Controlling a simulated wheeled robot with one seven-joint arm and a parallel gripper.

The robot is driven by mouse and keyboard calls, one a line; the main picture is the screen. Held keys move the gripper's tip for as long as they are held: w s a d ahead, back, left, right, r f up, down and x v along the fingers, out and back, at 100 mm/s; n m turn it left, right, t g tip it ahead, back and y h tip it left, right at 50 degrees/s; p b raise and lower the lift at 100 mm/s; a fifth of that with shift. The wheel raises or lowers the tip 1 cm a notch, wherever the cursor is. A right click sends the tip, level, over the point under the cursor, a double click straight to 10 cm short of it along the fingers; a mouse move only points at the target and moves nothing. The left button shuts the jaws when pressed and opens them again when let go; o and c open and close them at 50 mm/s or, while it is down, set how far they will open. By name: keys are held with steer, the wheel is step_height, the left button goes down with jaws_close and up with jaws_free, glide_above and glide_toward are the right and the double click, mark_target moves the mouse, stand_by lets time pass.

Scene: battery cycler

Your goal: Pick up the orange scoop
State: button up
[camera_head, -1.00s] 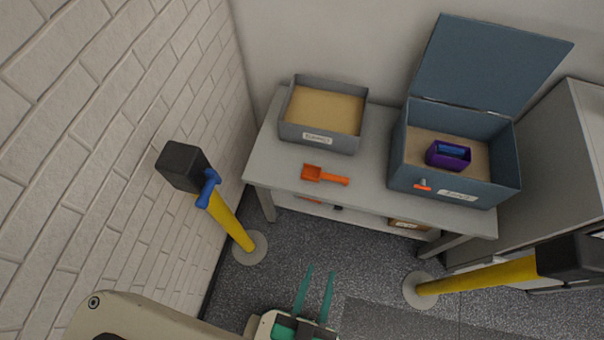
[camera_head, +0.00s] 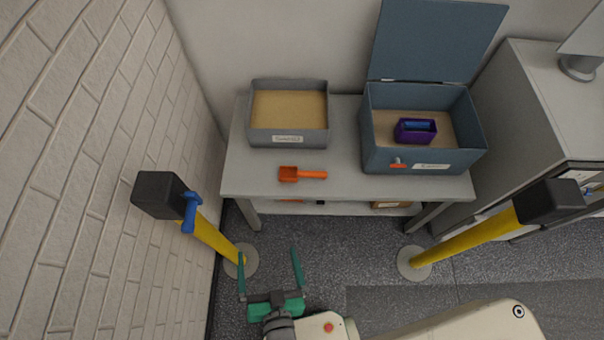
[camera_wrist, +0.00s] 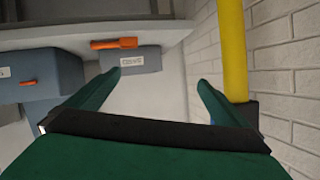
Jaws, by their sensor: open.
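The orange scoop (camera_head: 302,174) lies on the grey table (camera_head: 345,182) near its front edge, in front of the open grey tray. Its square bowl is on the left and its handle points right. In the wrist view the orange scoop (camera_wrist: 113,43) shows at upper left, beyond the fingers. My gripper (camera_head: 269,262) is open and empty, in front of the table and apart from the scoop. Its two green fingers point towards the table. In the wrist view the gripper (camera_wrist: 160,80) shows wide apart with nothing between its fingers.
The grey tray (camera_head: 250,132) stands behind the scoop. A blue lidded box (camera_head: 375,150), open, holds a purple container (camera_head: 415,141). Yellow posts with black tops stand left (camera_head: 212,237) and right (camera_head: 468,243) before the table. A brick wall (camera_head: 95,190) bounds the left.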

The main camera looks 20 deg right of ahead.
steer(key=w+a+f+m+g+y, duration=0.1)
steer(key=w+a+f+g+y, duration=0.2)
steer(key=w, duration=0.9)
steer(key=w+a+f+y, duration=0.1)
steer(key=w+a+f, duration=0.35)
steer(key=w, duration=0.85)
step_height(320, 180, up, 5)
steer(key=n+g+h, duration=0.1)
steer(key=g+h, duration=0.3)
steer(key=g, duration=0.7)
glide_above(312, 173)
step_height(312, 173, down, 5)
steer(key=shift+s, duration=0.1)
steer(key=shift+w+f, duration=0.2)
steer(key=shift+f, duration=2.55)
steer(key=shift+d, duration=0.1)
steer(key=shift+c, duration=0.6)
steer(key=c, duration=0.9)
